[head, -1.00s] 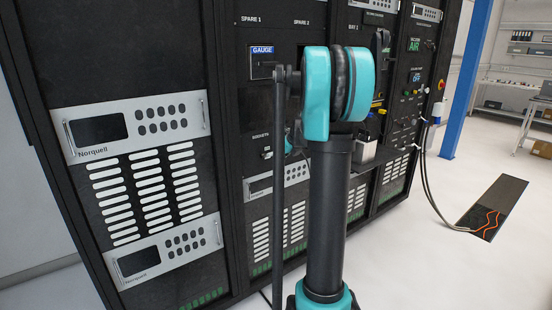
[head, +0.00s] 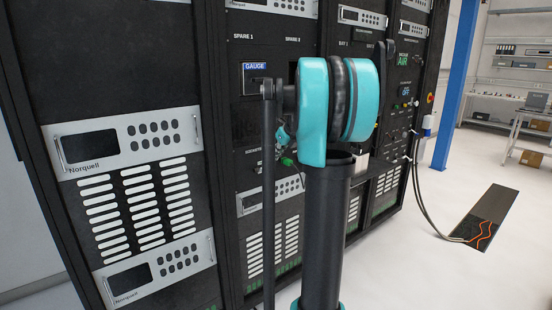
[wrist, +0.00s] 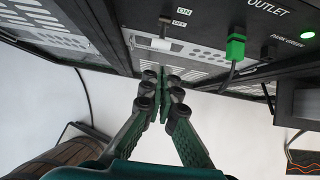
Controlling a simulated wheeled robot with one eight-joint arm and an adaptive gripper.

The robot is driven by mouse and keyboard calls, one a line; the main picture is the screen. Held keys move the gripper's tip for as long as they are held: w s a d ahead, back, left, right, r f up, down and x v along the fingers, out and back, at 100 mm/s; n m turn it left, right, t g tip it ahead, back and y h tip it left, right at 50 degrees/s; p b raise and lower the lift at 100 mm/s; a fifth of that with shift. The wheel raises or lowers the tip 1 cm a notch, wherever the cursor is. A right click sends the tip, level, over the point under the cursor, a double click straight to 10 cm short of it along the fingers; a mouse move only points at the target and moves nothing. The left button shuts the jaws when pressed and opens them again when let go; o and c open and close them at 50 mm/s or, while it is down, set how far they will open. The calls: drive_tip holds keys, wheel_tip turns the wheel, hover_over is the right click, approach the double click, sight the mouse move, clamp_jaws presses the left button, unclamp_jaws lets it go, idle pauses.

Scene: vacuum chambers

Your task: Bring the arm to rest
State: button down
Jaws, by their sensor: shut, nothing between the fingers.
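My gripper (wrist: 164,78) shows in the wrist view with its dark green fingers closed together and empty. It points at the lower front of a rack panel with an ON/OFF switch (wrist: 164,24), apparently clear of it. A green plug (wrist: 235,47) with a cable sits right of the fingers, near the OUTLET label. In the head view my arm's teal joint and dark link stand in the middle and cover part of the racks; the fingers cannot be made out there.
Tall black racks (head: 110,25) fill the left and middle. A GAUGE box (head: 255,76) hangs on one. A blue post (head: 455,85) and a shelf (head: 515,45) stand at right. Cables run to a dark floor mat (head: 497,207); the white floor around it is clear.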

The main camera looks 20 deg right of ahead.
drive_tip(key=s+a+f+n+g, duration=0.1)
drive_tip(key=s+a+f+n, duration=0.3)
drive_tip(key=s+f+n, duration=0.4)
drive_tip(key=s+a+f+n+g+h, duration=0.1)
drive_tip(key=s+a+f+n, duration=0.4)
drive_tip(key=s+n, duration=0.8)
drive_tip(key=s+a+f+n+h, duration=0.1)
drive_tip(key=s+a+f+n, duration=0.4)
drive_tip(key=s+f+n, duration=0.6)
drive_tip(key=s+f, duration=0.1)
drive_tip(key=s, duration=0.3)
drive_tip(key=shift+s+a+g, duration=0.15)
drive_tip(key=shift+a+g, duration=0.05)
drive_tip(key=shift+g, duration=0.2)
